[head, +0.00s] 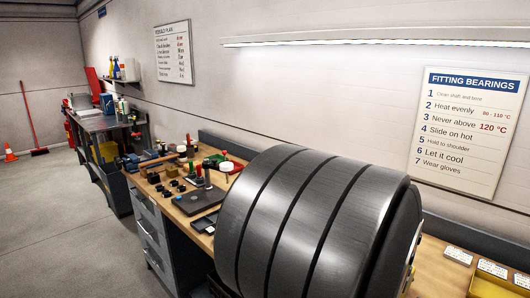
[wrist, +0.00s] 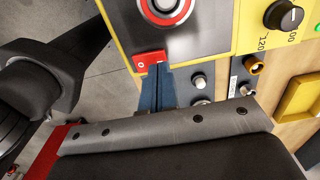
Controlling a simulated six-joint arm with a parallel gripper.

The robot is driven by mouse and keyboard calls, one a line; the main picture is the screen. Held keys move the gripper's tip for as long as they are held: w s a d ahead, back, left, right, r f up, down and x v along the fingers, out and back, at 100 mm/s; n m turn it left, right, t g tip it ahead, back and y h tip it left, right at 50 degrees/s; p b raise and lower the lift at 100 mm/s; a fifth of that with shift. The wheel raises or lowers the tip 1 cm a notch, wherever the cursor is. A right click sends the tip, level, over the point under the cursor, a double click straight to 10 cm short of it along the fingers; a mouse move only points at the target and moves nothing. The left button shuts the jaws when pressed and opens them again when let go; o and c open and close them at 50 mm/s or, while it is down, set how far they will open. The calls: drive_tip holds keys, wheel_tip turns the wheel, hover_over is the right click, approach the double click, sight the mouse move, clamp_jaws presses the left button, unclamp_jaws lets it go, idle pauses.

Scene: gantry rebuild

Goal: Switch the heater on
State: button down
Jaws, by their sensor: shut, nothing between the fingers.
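In the wrist view, a red rocker switch (wrist: 150,61) marked with an O sits at the lower edge of a grey panel in a yellow housing (wrist: 232,12), which looks like the heater. My gripper (wrist: 158,70) is shut and empty, its blue-grey fingertips at the lower edge of the switch. I cannot tell whether they touch it. A black dial (wrist: 290,16) with the numbers 100 and 120 is on the right.
A yellow frame (wrist: 298,97) is farther right. In the head view, a large dark grooved cylinder hides much of the workbench (head: 450,268); tools (head: 195,170) crowd its left part.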

drive_tip(key=shift+f, duration=0.85)
idle(0.3)
drive_tip(key=shift+r, duration=3.55)
drive_tip(key=shift+f, duration=0.1)
wheel_tip(320, 180, down, 7)
drive_tip(key=shift+r, duration=0.2)
